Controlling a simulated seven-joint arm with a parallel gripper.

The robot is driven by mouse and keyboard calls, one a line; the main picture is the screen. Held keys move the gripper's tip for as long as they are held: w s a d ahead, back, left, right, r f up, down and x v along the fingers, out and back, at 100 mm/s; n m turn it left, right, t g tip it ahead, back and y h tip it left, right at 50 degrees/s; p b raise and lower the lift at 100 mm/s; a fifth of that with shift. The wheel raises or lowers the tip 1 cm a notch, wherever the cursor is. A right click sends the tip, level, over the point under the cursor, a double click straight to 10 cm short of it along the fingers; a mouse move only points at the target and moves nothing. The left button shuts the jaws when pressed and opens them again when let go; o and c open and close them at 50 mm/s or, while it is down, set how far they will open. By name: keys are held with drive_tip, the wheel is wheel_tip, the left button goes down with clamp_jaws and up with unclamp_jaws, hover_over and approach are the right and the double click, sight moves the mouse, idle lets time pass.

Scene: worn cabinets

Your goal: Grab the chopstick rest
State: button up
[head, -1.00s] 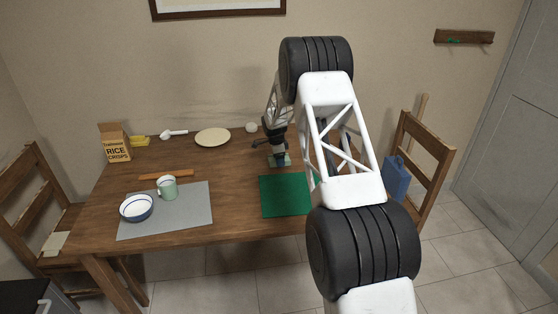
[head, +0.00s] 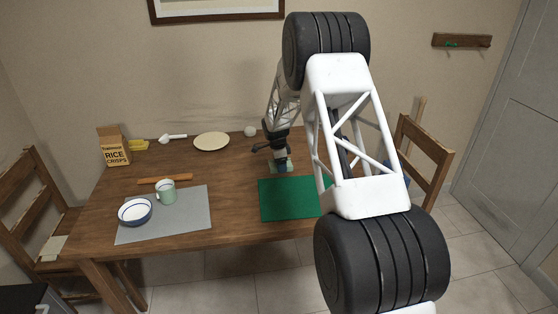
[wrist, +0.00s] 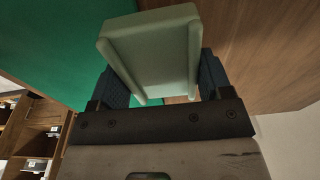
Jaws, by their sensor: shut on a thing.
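The chopstick rest (wrist: 155,55) is a pale green, block-shaped piece with a raised rim in the wrist view. It sits between the two dark blue finger pads of my gripper (wrist: 160,85), which is shut on it. In the head view my gripper (head: 281,166) is at the right part of the table, just behind the green mat. Only a sliver of pale green shows around the fingers there, and I cannot tell how far the rest is above the wood.
A chair (head: 428,160) stands at the right. The table middle is clear.

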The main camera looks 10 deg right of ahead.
drive_tip(key=s, duration=0.8)
drive_tip(key=shift+s+r, duration=0.4)
